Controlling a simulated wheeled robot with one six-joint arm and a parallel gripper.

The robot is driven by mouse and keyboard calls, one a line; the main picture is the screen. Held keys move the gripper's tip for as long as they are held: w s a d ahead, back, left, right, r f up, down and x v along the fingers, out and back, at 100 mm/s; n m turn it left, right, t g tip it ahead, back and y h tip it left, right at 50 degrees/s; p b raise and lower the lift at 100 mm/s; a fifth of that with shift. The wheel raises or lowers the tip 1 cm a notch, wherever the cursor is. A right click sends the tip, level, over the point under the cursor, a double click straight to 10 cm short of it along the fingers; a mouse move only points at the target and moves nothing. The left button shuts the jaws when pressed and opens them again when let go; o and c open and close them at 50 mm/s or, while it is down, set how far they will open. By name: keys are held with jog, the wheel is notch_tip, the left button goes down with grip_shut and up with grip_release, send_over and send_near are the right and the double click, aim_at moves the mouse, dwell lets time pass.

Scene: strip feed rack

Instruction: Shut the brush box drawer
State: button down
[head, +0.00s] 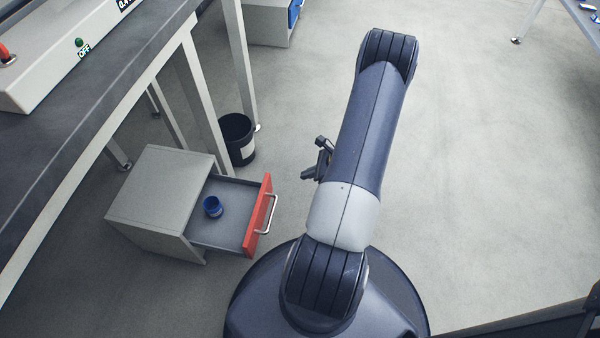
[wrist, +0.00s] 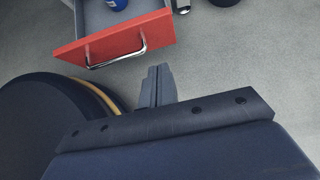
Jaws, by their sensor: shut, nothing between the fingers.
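The brush box is a low grey cabinet (head: 160,192) on the floor at the left in the head view. Its drawer (head: 232,206) is pulled well out to the right, with a red front (head: 257,215) and a silver bar handle (head: 268,213). A blue cup-like item (head: 212,206) sits in the drawer. In the wrist view the red front (wrist: 118,38) and handle (wrist: 117,56) are at the upper left. My gripper (wrist: 158,72) is shut and empty, just right of and below the handle, apart from it. In the head view my gripper (head: 308,174) is partly hidden by my arm.
A dark-topped workbench (head: 95,110) with a control panel overhangs the cabinet at the left. A black bin (head: 236,140) stands behind the drawer beside a bench leg. Another grey unit (head: 268,22) is at the top. The floor to the right is clear.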

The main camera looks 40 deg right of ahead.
aim_at(268, 182)
jog(key=b+x, duration=0.1)
jog(key=x, duration=0.3)
jog(key=w+r+b+x, duration=0.1)
jog(key=x, duration=0.3)
jog(key=a+b+x, duration=0.1)
jog(key=b+x, duration=0.1)
jog(key=x, duration=0.2)
jog(key=shift+w+r, duration=0.2)
jog(key=shift+r, duration=0.05)
jog(key=shift+w+a+r, duration=0.1)
jog(key=shift+w+a, duration=0.2)
jog(key=shift+w, duration=0.05)
jog(key=w+a+b, duration=0.4)
jog(key=w+a, duration=0.8)
jog(key=w, duration=0.3)
jog(key=shift+d, duration=0.1)
